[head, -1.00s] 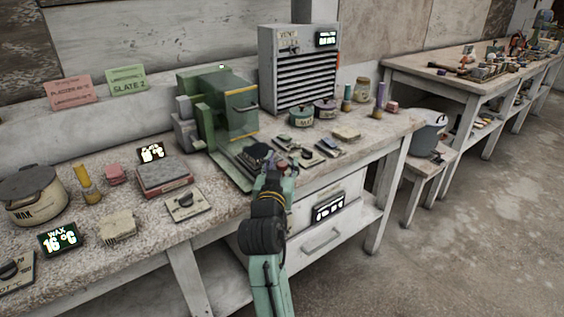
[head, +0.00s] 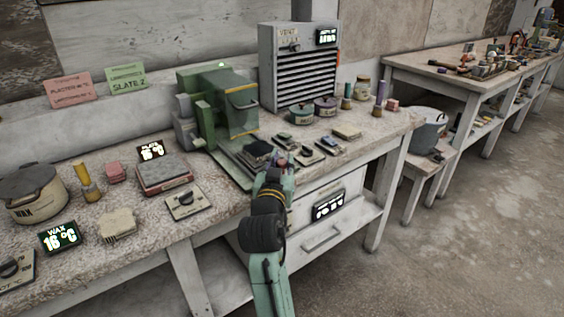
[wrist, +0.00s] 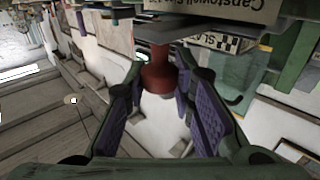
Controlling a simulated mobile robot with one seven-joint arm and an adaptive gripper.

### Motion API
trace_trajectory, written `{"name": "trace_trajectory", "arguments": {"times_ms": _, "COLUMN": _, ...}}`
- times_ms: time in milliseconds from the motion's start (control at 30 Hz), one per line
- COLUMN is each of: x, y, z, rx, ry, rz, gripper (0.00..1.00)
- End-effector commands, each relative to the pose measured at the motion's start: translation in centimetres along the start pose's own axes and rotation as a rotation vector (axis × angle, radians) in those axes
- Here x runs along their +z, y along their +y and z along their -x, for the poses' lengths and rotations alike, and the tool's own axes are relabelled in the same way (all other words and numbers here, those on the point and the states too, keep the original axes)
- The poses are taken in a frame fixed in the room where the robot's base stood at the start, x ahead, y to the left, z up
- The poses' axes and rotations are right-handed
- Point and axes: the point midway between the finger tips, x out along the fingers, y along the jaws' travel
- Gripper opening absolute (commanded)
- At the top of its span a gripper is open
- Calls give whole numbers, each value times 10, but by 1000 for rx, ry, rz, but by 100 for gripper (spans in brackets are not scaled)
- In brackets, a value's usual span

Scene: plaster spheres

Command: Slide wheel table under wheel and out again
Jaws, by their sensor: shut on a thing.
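The green grinding machine (head: 215,105) stands on the bench, with a translucent green guard at its front. Its low wheel table (head: 232,168) runs forward from under the guard toward the bench's front edge. The wheel itself is hard to make out behind the guard. My gripper (head: 279,163) is at the front right end of this table. In the wrist view a dark red knob (wrist: 158,75) stands between the purple finger pads of my gripper (wrist: 166,88), which is shut on it. A dark plate lies just beyond the knob. In the head view my gripper mostly hides the knob.
Several small dark and grey blocks (head: 305,157) lie right of my gripper. A grey vent cabinet (head: 300,65) and lidded pots (head: 302,113) stand behind. A switch plate (head: 187,201) and pink-edged slab (head: 164,174) are left. Open floor lies in front right.

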Motion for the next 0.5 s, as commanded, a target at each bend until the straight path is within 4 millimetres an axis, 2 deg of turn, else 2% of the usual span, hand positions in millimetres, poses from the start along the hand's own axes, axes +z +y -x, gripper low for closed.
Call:
{"name": "trace_trajectory", "arguments": {"times_ms": 367, "x": 0, "y": 0, "z": 0, "rx": 0, "ry": 0, "rz": 1, "gripper": 0}}
{"name": "trace_trajectory", "arguments": {"times_ms": 500, "x": 0, "y": -14, "z": -14, "rx": -1, "ry": -1, "rz": 2, "gripper": 0}}
